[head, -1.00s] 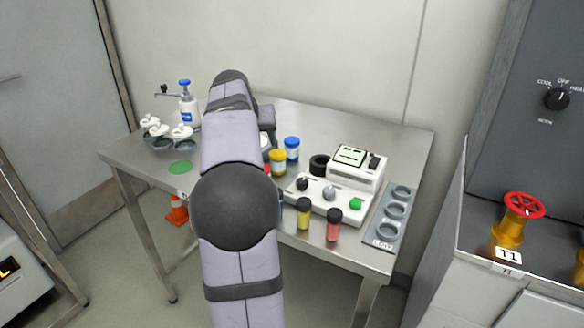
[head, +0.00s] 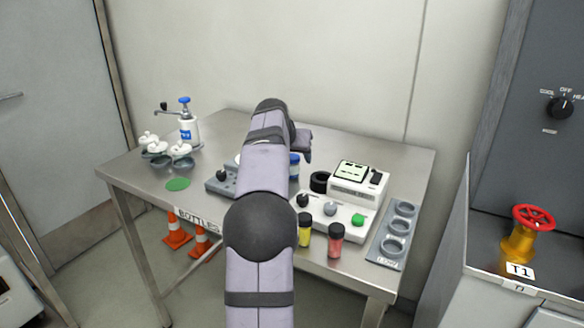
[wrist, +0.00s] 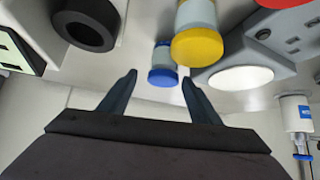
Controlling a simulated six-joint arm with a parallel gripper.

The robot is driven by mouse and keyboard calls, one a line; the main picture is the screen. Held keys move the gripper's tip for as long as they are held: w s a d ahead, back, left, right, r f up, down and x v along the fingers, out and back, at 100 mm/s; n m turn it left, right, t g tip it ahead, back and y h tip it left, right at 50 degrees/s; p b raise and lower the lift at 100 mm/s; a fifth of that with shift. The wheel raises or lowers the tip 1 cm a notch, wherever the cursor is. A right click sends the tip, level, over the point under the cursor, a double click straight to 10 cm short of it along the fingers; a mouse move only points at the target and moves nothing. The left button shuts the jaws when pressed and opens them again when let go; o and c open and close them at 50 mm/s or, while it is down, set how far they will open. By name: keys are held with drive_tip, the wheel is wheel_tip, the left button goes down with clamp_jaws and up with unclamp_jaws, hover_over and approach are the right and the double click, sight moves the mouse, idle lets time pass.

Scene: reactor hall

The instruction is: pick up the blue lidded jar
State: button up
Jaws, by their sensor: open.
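The blue lidded jar (wrist: 163,64) stands on the table in the wrist view, its blue lid toward me. In the head view a strip of the blue jar (head: 295,167) shows beside my arm, which covers the rest. My gripper (wrist: 159,79) is open and empty. In the wrist view its two fingertips appear on either side of the blue lid, with the jar beyond them; I see no contact. In the head view my arm hides the fingers.
A yellow-lidded jar (wrist: 197,42) stands close beside the blue one. A black ring (wrist: 84,24) lies on the other side. A white instrument (head: 347,183) and yellow and red bottles (head: 305,231) are to the right. The left table has a green disc (head: 178,184).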

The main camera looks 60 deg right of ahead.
sight(294, 160)
drive_tip(key=shift+p+x, duration=0.3)
drive_tip(key=shift+x, duration=2.25)
drive_tip(key=shift+w+a, duration=0.1)
drive_tip(key=shift+c, duration=0.3)
drive_tip(key=c, duration=1)
drive_tip(key=shift+c, duration=0.7)
drive_tip(key=shift+r, duration=0.1)
